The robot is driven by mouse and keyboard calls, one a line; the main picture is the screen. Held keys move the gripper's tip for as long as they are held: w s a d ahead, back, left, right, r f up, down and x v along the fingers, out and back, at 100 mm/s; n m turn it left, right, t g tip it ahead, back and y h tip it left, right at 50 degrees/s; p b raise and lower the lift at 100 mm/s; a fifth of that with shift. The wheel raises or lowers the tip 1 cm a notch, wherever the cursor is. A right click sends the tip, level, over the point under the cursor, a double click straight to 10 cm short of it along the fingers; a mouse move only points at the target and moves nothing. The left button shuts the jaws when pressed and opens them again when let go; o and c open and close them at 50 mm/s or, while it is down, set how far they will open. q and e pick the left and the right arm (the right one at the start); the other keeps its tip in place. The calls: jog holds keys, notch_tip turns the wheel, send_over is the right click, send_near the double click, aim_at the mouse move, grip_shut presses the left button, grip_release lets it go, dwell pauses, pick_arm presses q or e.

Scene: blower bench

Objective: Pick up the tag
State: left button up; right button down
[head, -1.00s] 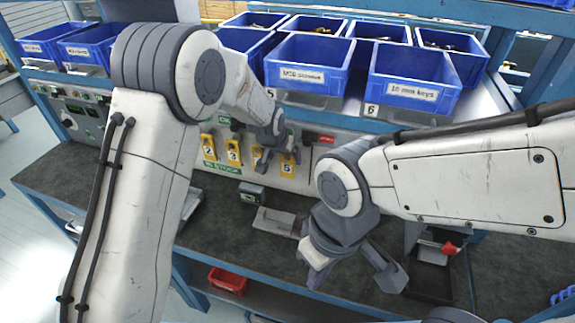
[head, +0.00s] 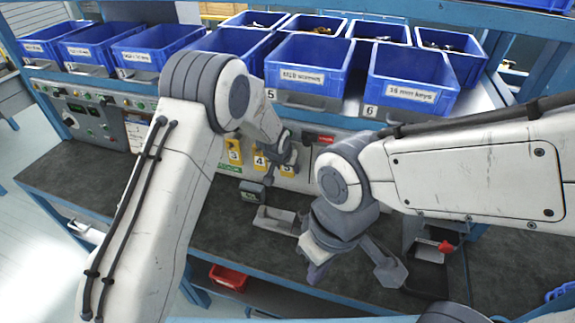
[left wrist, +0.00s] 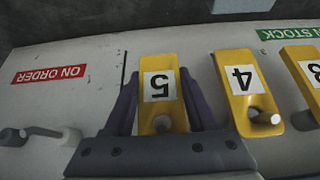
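Yellow numbered tags hang on pegs on the bench's upright panel. Tag 5 (head: 288,170) is at the right end of the row and also shows in the left wrist view (left wrist: 159,82), its number upside down. My left gripper (head: 283,163) is at this tag; in the left wrist view its fingers (left wrist: 158,95) stand on either side of it, apart, with narrow or no gaps. I cannot tell whether they touch it. Tag 4 (left wrist: 245,85) hangs beside it, and tag 3 (head: 234,151) further left. My right gripper (head: 353,272) is open and empty above the bench's front part.
A red ON ORDER label (left wrist: 48,74) is beside tag 5, and a green IN STOCK label (left wrist: 290,33) is near the others. Blue bins (head: 308,64) line the shelf above. A grey tray (head: 275,219) and small dark box (head: 252,191) lie on the bench below.

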pick_arm(q)
jog(key=shift+c, duration=1.1)
jog(key=shift+r+b, duration=0.25)
jog(key=shift+b, duration=0.25)
jog(key=s+a+b, duration=0.2)
jog(key=s+b, duration=0.2)
jog(key=s, duration=0.4)
jog(key=s+a+r+b, duration=0.1)
jog(key=s+a+b, duration=0.2)
jog(key=s, duration=0.6)
jog(key=shift+a+b, duration=0.25)
jog(key=shift+b, duration=0.9)
jog(key=shift+s, duration=0.1)
